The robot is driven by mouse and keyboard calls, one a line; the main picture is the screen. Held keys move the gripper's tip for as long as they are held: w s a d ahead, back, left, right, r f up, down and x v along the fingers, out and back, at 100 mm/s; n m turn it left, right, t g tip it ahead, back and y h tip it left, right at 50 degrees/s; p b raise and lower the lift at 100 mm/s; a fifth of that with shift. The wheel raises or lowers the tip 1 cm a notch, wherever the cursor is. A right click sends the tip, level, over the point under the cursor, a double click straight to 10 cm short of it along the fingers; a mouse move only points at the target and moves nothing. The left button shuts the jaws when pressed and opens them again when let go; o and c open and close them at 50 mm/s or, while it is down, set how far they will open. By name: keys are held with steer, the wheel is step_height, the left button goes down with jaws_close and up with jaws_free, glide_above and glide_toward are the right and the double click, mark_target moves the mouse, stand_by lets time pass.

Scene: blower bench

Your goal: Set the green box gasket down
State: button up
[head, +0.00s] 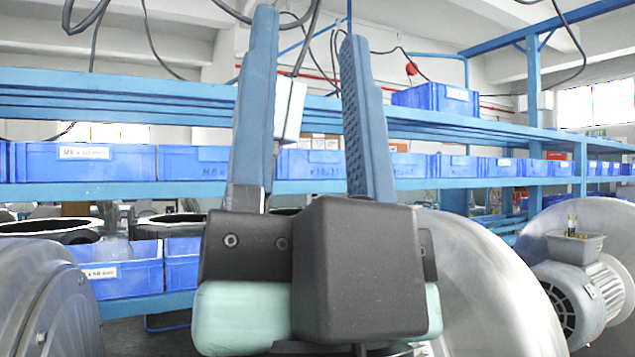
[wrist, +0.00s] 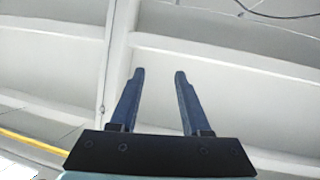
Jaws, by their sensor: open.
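My gripper (head: 308,60) is raised in front of the head camera, its two blue fingers pointing up and spread apart with nothing between them. In the wrist view my gripper (wrist: 158,75) is also open and empty, against the white ceiling. I see no green box gasket in either view. The pale green part below the fingers belongs to my gripper. My gripper and arm hide the middle of the bench area.
Blue shelving (head: 120,92) with labelled blue bins (head: 85,163) spans the back. A large metal blower housing (head: 480,280) stands right of my gripper, with a grey motor (head: 575,290) beyond it. Another metal housing (head: 45,300) is at the lower left.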

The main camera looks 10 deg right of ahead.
steer(key=w+a+f+n+g+y, duration=0.3)
steer(key=f+n, duration=0.2)
steer(key=shift+a+f+g, duration=0.2)
steer(key=shift+a+g, duration=0.05)
steer(key=shift+g, duration=0.15)
step_height(320, 180, up, 10)
steer(key=p, duration=1)
steer(key=shift+r, duration=0.25)
